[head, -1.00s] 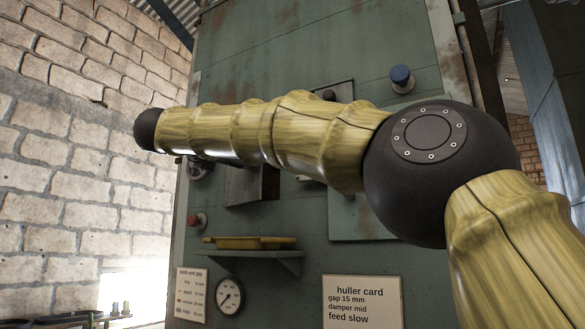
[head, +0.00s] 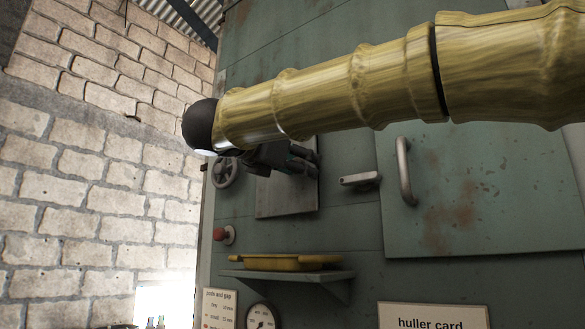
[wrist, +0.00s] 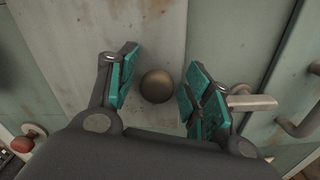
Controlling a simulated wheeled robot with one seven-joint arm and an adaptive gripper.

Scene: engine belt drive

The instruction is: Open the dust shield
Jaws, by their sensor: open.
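A pale grey, scuffed plate, which looks like the dust shield (head: 286,201), sits on the green machine front; it also fills the upper middle of the wrist view (wrist: 150,35). A round dark brass knob (wrist: 157,86) stands on it. My gripper (head: 306,162) is in front of the plate, with its fingers pointing right in the head view. In the wrist view its teal-padded fingers (wrist: 156,84) are open on either side of the knob, with gaps on both sides. The knob is hidden in the head view, and the plate's upper part is partly covered by my arm and gripper.
A short metal lever (head: 361,180) is right of the plate, close to my right finger in the wrist view. Beyond it is a door with a bar handle (head: 404,170). A handwheel (head: 225,173), red knob (head: 224,235) and shelf with yellow tray (head: 292,262) are nearby.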

